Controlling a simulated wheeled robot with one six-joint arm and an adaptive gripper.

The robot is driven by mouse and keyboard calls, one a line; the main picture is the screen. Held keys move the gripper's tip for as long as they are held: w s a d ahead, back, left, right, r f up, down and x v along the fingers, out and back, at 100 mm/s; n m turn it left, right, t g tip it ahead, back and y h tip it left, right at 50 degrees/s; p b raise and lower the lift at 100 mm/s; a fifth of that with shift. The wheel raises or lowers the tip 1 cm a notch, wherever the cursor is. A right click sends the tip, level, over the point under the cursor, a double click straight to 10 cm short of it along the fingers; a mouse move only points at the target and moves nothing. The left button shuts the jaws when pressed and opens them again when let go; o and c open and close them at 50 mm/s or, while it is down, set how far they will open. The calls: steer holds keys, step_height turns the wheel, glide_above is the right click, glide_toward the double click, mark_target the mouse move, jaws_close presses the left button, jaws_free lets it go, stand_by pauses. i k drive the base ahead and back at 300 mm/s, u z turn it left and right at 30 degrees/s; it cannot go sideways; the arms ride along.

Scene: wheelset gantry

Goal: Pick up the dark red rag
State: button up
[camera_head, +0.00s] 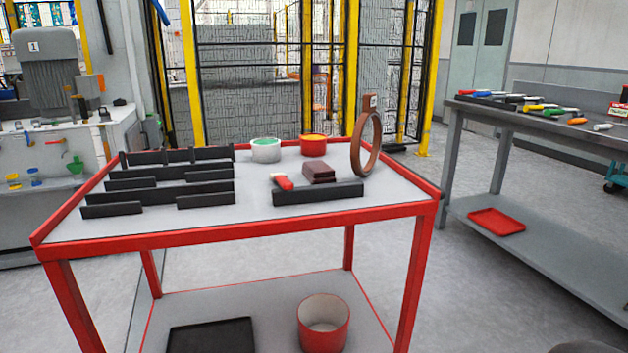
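A dark red folded rag (318,172) lies on the grey top of a red-framed cart (205,222), right of the middle. It looks like a small flat stack. A black bar (318,194) stands in front of it and hides its lower front edge. A red and white object (283,182) lies just left of the rag, close to it. A brown ring (366,145) stands upright to the rag's right. My gripper is not in view.
Black rack strips (170,182) fill the cart's left side. A red bucket (323,325) sits on the lower shelf. A tool bench (550,120) stands right. Floor between is clear.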

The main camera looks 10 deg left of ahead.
mark_target(317, 171)
steer(key=k, duration=0.25)
steer(key=u, duration=1.1)
steer(key=i, duration=0.7)
